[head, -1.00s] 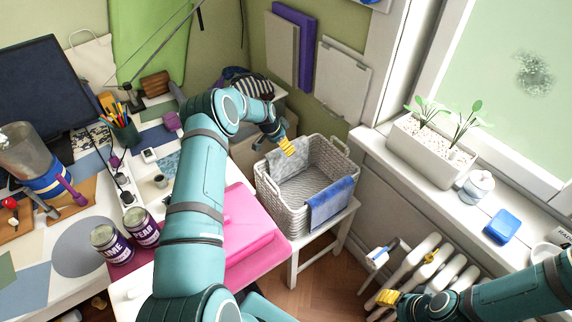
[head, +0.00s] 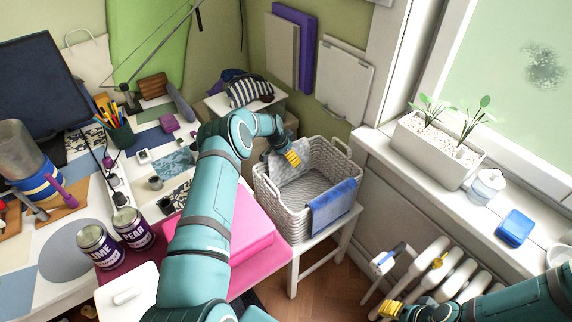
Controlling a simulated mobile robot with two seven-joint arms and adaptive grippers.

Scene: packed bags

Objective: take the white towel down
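The white towel (head: 284,172), greyish and patterned, hangs over the far left rim of the woven basket (head: 290,222). A blue towel (head: 332,206) hangs over the basket's near right rim. My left gripper (head: 293,158), with yellow fingertips, is right at the white towel and covers part of it. I cannot tell whether its fingers touch or grip the cloth. My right gripper (head: 389,309), also yellow-tipped, is low at the right near the radiator, away from both towels. Its opening does not show clearly.
The basket stands on a white stool (head: 325,260). A pink box (head: 248,240) and two cans (head: 134,230) are on the desk at left. A planter (head: 432,155), a jar (head: 486,186) and a blue box (head: 514,228) line the windowsill. The radiator (head: 450,275) is below.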

